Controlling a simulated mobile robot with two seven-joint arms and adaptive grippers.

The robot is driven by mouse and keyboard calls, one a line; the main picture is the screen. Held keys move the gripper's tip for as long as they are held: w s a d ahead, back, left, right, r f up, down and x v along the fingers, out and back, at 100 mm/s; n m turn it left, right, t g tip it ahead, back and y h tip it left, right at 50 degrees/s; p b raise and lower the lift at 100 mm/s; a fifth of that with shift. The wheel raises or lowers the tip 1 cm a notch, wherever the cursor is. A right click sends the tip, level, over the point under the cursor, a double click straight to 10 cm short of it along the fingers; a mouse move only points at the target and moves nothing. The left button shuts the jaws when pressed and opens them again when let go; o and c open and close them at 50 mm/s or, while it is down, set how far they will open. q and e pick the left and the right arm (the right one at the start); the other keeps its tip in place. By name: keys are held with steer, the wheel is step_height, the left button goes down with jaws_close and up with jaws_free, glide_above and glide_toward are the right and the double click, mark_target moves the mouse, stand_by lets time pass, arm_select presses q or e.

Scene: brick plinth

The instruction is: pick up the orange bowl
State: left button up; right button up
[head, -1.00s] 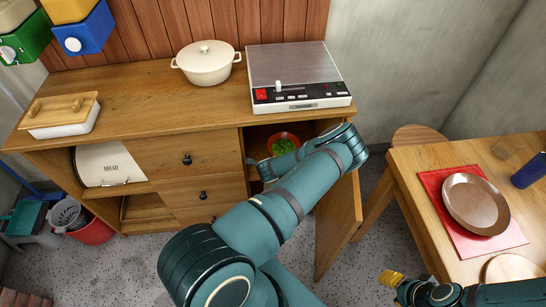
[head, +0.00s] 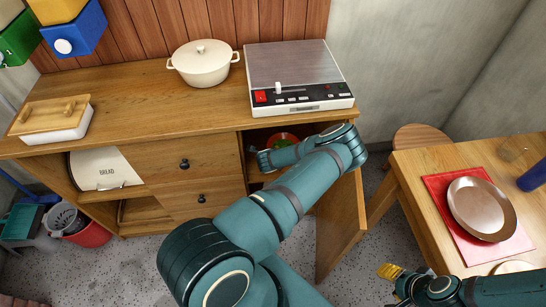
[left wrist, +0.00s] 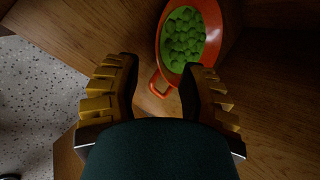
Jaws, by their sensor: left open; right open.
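The orange bowl (head: 282,137) sits inside the open right compartment of the wooden cabinet, and my left arm partly covers it in the head view. In the left wrist view the bowl (left wrist: 168,70) holds green round pieces and has a loop handle pointing toward my left gripper (left wrist: 157,68). That gripper is open. Its yellow-padded fingers stand on either side of the handle, with the right finger close to or overlapping the rim; I cannot tell if they touch. My right gripper (head: 389,272) is open and empty, low beside the table.
The cabinet door (head: 342,228) hangs open right of my left arm. The cabinet top carries a white pot (head: 202,65) and a grey-topped appliance (head: 294,75). The table at right has a brown plate (head: 480,207) on a red mat (head: 444,205).

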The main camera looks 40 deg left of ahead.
arm_select(q)
steer(key=b+x, duration=0.2)
steer(key=x, duration=0.4)
steer(key=shift+a+f, duration=0.1)
steer(key=shift+f, duration=0.05)
steer(key=shift+w+a+f, duration=0.25)
steer(key=shift+w+f, duration=0.1)
steer(key=shift+f, duration=0.05)
steer(key=shift+o, duration=0.2)
jaws_close()
